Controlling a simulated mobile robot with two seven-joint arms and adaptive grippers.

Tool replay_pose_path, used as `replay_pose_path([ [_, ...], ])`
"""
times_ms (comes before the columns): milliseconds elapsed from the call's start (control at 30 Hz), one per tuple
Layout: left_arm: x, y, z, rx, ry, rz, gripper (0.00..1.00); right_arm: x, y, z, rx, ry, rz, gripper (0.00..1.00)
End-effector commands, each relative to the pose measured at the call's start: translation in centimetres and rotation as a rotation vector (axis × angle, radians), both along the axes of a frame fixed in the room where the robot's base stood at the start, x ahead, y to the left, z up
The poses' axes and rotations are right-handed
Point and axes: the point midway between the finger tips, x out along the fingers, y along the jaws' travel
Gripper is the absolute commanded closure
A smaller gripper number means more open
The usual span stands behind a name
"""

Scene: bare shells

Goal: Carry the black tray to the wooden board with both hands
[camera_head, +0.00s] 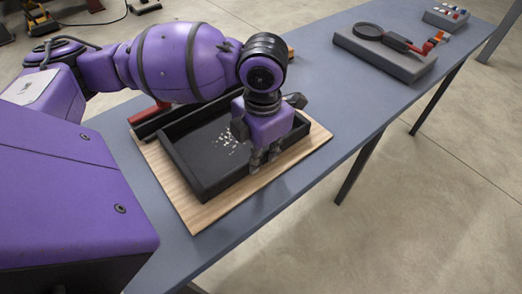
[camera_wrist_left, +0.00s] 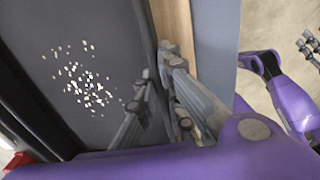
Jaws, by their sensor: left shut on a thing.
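The black tray (camera_head: 190,165) is over the wooden board (camera_head: 210,211), inside most of its outline; I cannot tell whether it fully rests on it. Small white bits are scattered on the tray's floor, and the tray also shows in the left wrist view (camera_wrist_left: 95,40). My left gripper (camera_head: 264,160) is shut on the tray's wall at the right side, its fingers pointing down. The board's edge (camera_wrist_left: 172,20) shows beside the tray in the left wrist view. My right gripper (camera_wrist_left: 310,45) shows only at that view's right edge, apart from the tray; its jaw state is unclear.
A red-handled item (camera_head: 150,111) lies behind the tray, partly hidden by my left arm. A grey block with a black ring and red part (camera_head: 385,62) and a small box with coloured knobs (camera_head: 446,18) stand farther along the table (camera_head: 330,95).

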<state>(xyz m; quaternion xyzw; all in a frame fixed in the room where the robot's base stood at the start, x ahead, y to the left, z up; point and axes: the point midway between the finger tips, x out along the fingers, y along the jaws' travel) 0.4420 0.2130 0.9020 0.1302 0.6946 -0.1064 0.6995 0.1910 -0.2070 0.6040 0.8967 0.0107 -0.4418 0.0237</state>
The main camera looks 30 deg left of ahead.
Motion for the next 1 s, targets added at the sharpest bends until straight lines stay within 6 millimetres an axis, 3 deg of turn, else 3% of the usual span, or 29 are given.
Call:
replay_pose_path([
  [167,0.1,0.1,-0.1,0.002,-0.005,0.001,1.00,0.1,0.0,0.1,0.000,-0.002,0.000,0.60],
  [200,0.0,0.0,-0.2,0.001,-0.001,0.000,0.87,0.1,0.0,0.1,0.000,-0.002,0.000,0.60],
  [300,0.0,0.0,-0.2,0.001,0.000,0.000,0.74,0.1,0.0,0.1,0.000,-0.003,0.000,0.60],
  [667,0.0,0.0,0.0,0.000,-0.001,0.000,0.73,0.0,0.0,0.0,0.001,-0.001,-0.001,0.60],
  [767,0.1,0.0,1.2,0.001,-0.004,0.001,0.73,0.1,0.0,0.3,0.000,-0.003,-0.001,0.60],
  [1000,0.1,-0.2,6.3,0.001,-0.007,0.000,0.73,0.2,-0.1,1.1,0.000,-0.010,-0.005,0.60],
])
